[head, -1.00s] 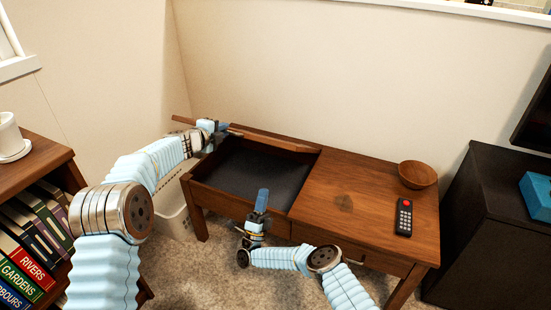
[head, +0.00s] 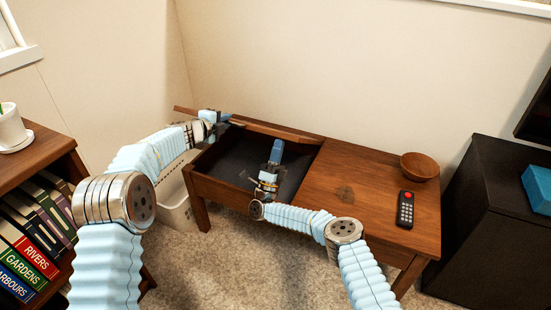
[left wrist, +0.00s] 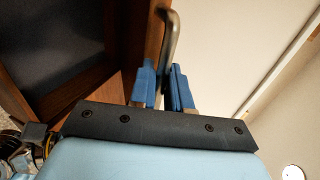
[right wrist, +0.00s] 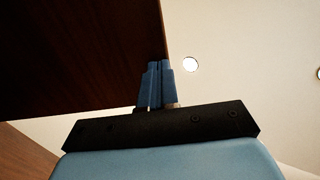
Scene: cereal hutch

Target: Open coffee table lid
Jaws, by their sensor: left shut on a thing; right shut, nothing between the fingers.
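The brown wooden coffee table (head: 350,190) stands against the wall, with the dark-lined compartment in its left half uncovered. The lid (head: 280,131) shows nearly edge-on, raised along the back of the compartment. My left gripper (head: 222,117) is at the lid's left part. In the left wrist view its blue fingers (left wrist: 164,85) are shut around the metal handle (left wrist: 171,35). My right gripper (head: 276,152) is shut and empty over the compartment. In the right wrist view its closed fingers (right wrist: 157,85) are close to a dark wooden panel (right wrist: 80,50), seemingly the lid's underside; contact is unclear.
A wooden bowl (head: 419,166) and a remote (head: 405,209) lie on the table's fixed right half. A pale bin (head: 180,215) stands left of the table. A bookshelf (head: 50,165) is at the left, a black cabinet (head: 490,240) at the right.

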